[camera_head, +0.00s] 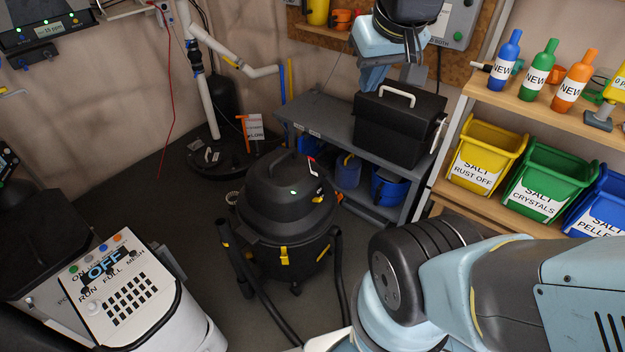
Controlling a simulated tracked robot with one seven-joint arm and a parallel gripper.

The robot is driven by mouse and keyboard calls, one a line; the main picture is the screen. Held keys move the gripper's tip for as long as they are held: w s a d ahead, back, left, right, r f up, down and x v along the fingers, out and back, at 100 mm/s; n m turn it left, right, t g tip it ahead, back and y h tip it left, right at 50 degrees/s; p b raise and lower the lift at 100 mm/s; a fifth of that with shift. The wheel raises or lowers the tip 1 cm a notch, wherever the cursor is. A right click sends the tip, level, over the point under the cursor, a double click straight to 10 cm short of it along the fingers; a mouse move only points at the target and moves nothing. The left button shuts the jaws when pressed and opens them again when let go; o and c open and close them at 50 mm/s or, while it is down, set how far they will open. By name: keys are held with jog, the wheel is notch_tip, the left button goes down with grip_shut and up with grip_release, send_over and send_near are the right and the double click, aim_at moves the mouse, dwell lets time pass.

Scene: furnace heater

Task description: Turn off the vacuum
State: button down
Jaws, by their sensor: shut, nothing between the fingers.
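The vacuum (275,225) is a black canister with yellow latches, standing on the floor near the middle of the view. A small green light (293,192) glows on its domed lid. A red and white part (312,166) shows at the lid's right side; I cannot tell what it is. A black hose (255,285) hangs down its front. My gripper (372,84) is light blue, points down and is shut and empty. In the picture it is above and right of the vacuum, apart from it, near the black toolbox.
A black toolbox (398,128) with a pale handle sits on a grey bench (335,112) behind the vacuum. Wooden shelves at right hold bottles and salt bins (485,150). A white unit (120,300) with an OFF label stands front left. Dark floor (185,210) is open left of the vacuum.

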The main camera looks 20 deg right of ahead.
jog(key=w+f+n+g, duration=0.1)
jog(key=w+f+n, duration=0.1)
jog(key=w+f, duration=0.7)
jog(key=w+f+n+g, duration=0.2)
jog(key=w+f, duration=0.5)
jog(key=w, duration=0.4)
jog(key=w+f+n+g, duration=0.1)
jog(key=w+f, duration=0.2)
jog(key=f, duration=0.9)
jog(key=w+f+n+g, duration=0.1)
jog(key=w+f, duration=0.3)
jog(key=f, duration=0.9)
jog(key=shift+a+f+n, duration=0.2)
jog(key=shift+a+n, duration=0.2)
jog(key=shift+n, duration=0.1)
